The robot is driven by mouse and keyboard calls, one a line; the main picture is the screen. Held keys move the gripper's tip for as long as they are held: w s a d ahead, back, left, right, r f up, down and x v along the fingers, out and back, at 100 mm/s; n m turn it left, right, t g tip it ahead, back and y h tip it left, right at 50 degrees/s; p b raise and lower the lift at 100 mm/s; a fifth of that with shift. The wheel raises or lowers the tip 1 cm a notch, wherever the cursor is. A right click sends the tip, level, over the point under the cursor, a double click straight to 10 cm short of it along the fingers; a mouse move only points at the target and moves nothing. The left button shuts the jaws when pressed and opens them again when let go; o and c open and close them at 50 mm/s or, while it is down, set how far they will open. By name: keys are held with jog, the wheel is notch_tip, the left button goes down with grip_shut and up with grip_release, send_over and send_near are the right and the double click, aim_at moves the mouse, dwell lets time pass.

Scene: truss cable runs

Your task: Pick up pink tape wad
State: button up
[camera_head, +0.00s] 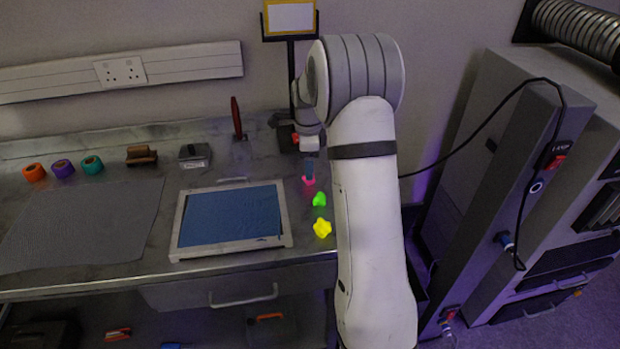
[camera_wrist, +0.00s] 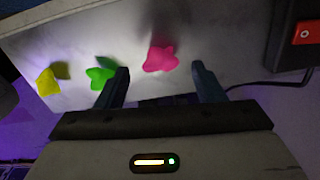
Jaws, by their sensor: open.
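The pink tape wad (camera_wrist: 160,58) lies on the grey bench top, and in the wrist view it shows between and just beyond my two fingertips. In the head view the pink wad (camera_head: 309,181) is small and partly hidden behind a finger. My gripper (camera_wrist: 160,80) is open, with one finger on each side of the wad's line and nothing held. In the head view my gripper (camera_head: 309,166) is over the bench's right part, mostly hidden by my arm. I cannot tell whether the fingers touch the wad.
A green wad (camera_head: 319,199) and a yellow wad (camera_head: 322,228) lie in a row with the pink one. The left finger is close to the green wad (camera_wrist: 101,77). A blue framed panel (camera_head: 232,218) lies to the left. A red switch (camera_wrist: 304,33) is at the right.

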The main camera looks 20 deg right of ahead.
notch_tip(320, 180, down, 5)
jog(key=shift+s+d+r+p, duration=0.1)
jog(key=shift+s+d+p, duration=0.05)
jog(key=shift+p, duration=0.2)
jog(key=shift+c, duration=0.5)
jog(key=c, duration=0.9)
jog(key=shift+r, duration=0.1)
jog(key=shift+c, duration=0.2)
